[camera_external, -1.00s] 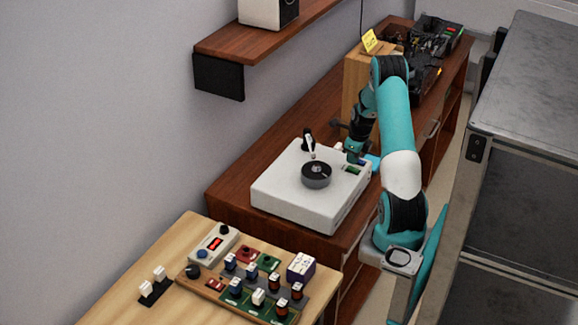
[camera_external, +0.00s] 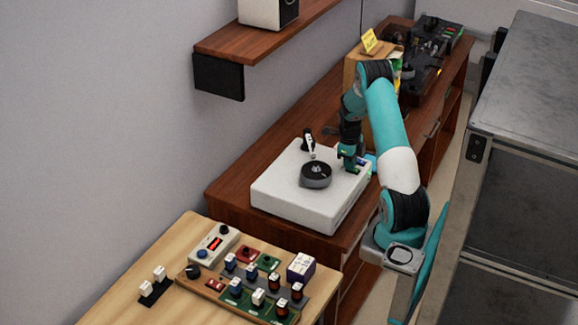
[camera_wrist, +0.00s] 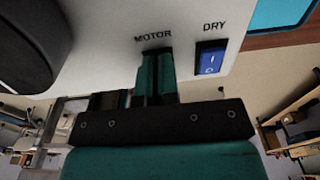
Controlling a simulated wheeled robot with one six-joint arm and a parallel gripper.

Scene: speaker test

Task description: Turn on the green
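A white box-shaped device (camera_external: 290,195) with a dark round disc stands on the brown cabinet. My gripper (camera_external: 350,168) is at the right end of its top, in front of the spot marked MOTOR. In the wrist view, my gripper's teal fingers (camera_wrist: 156,72) are together, with their tips just below the word MOTOR. Any switch there is hidden behind the fingers, and I cannot tell whether they touch it. A blue rocker switch (camera_wrist: 210,58) marked DRY sits to their right, apart from them. No green switch shows clearly.
A pale lever (camera_external: 310,146) stands behind the disc (camera_external: 316,175). A wooden table (camera_external: 150,235) in front holds a board with several switches and knobs. A shelf (camera_external: 265,38) juts from the wall.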

